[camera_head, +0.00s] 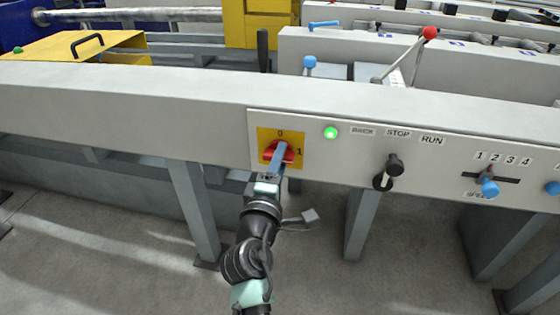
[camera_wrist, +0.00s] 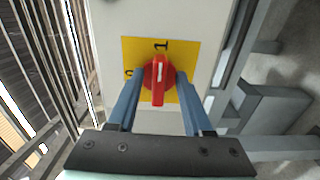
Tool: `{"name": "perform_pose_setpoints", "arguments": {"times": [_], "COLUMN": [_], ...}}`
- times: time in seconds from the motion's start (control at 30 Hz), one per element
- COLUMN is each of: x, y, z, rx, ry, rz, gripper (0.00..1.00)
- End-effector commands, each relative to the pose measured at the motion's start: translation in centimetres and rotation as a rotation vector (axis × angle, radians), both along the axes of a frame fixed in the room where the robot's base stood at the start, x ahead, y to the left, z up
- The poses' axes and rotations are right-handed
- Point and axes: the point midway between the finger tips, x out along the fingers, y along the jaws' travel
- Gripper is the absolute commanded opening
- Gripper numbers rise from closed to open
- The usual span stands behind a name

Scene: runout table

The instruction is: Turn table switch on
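The table switch is a red rotary knob (camera_head: 271,152) on a yellow plate (camera_head: 262,134) marked 0 at the top and 1 at the right. In the wrist view the red knob (camera_wrist: 158,86) sits between my blue fingers. Its handle lies along the line to the 1, and its white mark is toward the 1. My gripper (camera_wrist: 161,76) is open, with one finger on each side of the knob and gaps beside the handle. In the head view my gripper (camera_head: 279,152) partly hides the knob. Contact with the knob's round base cannot be told.
A green lamp (camera_head: 330,133) glows right of the plate. A black lever (camera_head: 394,166) hangs below the BACK, STOP, RUN labels. Table legs (camera_head: 194,205) stand below the panel.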

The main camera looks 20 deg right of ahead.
Motion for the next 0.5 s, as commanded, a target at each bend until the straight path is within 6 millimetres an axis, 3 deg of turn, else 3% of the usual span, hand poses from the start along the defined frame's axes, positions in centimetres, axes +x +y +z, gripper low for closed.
{"name": "perform_pose_setpoints", "arguments": {"times": [0.3,0.5], "x": [-0.3,-2.6], "y": [0.2,1.7], "z": [0.1,0.2], "rx": [-0.001,-0.002], "ry": [0.000,0.002], "rz": [0.001,0.002], "gripper": [0.50,0.50]}}
